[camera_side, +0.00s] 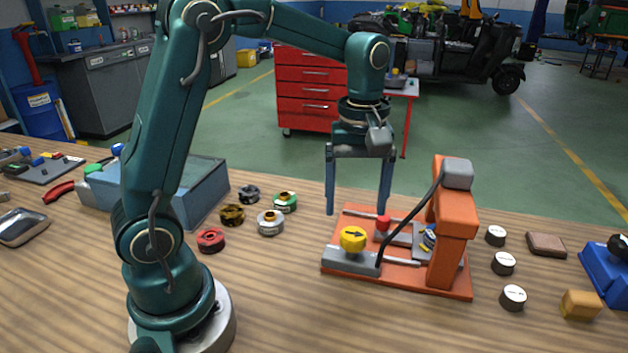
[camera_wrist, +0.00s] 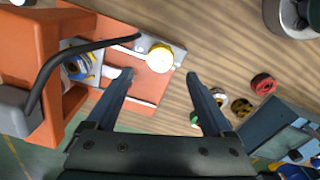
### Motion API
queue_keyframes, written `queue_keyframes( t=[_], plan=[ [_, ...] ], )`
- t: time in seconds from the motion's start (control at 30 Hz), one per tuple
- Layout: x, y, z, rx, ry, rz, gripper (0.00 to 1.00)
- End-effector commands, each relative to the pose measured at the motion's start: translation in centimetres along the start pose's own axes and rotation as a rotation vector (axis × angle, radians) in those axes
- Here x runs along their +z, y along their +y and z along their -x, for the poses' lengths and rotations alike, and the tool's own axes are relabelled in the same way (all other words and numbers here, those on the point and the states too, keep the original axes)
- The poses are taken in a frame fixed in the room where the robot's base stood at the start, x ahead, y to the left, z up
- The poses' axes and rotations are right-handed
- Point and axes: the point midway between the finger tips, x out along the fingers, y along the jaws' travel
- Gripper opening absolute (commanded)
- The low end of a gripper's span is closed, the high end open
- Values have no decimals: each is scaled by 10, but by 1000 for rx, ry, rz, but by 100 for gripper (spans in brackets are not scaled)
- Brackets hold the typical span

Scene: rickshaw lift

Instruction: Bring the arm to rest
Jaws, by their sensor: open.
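My gripper (camera_side: 358,208) hangs pointing down above the left rear edge of an orange fixture, its two long fingers spread apart with nothing between them. In the wrist view my gripper (camera_wrist: 160,75) also shows open and empty over the table. My arm reaches up from its base at the left and bends over to the right. The orange fixture (camera_side: 456,230) stands on the table with a yellow knob (camera_side: 353,238) and a red button (camera_side: 383,222). A ringed part with blue and yellow bands (camera_side: 428,237) sits in it, partly hidden by the upright.
Several small spools lie left of the fixture, including a red one (camera_side: 211,239). The table front is clear.

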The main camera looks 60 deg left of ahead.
Motion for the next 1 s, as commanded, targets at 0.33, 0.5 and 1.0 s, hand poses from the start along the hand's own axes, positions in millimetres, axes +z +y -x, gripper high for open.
queue_keyframes(
  t=[0.33,0.5,1.0],
  plan=[
    [2,2,13,37,26,-9,86],
    [18,-11,44,120,84,-53,86],
    [82,-84,57,304,351,-674,86]
  ],
)
